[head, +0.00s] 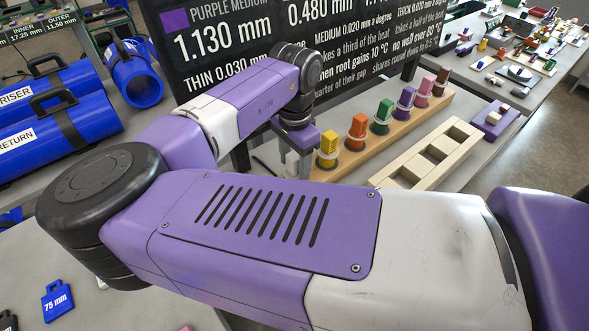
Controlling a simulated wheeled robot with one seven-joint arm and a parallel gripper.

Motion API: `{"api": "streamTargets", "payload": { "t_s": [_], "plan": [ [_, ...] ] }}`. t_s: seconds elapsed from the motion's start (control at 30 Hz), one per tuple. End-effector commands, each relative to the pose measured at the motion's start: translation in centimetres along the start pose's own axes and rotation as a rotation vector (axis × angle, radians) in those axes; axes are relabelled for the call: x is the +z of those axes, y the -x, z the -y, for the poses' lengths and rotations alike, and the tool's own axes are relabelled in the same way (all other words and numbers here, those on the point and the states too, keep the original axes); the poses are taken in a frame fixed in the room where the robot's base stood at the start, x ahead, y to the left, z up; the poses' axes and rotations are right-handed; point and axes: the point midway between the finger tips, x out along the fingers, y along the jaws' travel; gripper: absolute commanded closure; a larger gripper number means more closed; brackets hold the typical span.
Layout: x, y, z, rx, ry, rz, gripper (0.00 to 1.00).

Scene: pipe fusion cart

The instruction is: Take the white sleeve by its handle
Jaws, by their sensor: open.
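My gripper (297,160) shows only in part in the head view, below the wrist at the left end of a wooden rack. My own forearm covers its lower part, and its fingertips are not clear. I cannot make out a white sleeve with its handle; the spot under my gripper is hidden by my arm. The wooden rack (345,170) holds a row of upright coloured pieces with pale rings around them: yellow (328,143), orange (358,127), green (384,111), purple (406,97), pink (425,86) and brown (442,76).
A pale wooden frame with open slots (435,155) lies in front of the rack. A purple block with a white top (493,119) sits to its right. A dark sign board (330,40) stands behind my arm. Blue cylinders (50,120) lie at the left.

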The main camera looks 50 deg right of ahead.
Motion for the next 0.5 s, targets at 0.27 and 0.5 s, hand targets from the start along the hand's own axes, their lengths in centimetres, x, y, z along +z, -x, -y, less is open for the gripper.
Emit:
{"api": "streamTargets", "payload": {
  "t_s": [0.27, 0.5],
  "plan": [
    [0.0, 0.04, 0.02, 0.0, 0.0, 0.0, 0.96],
    [0.01, 0.02, 0.02, 0.0, 0.001, 0.0, 1.0]
  ]
}}
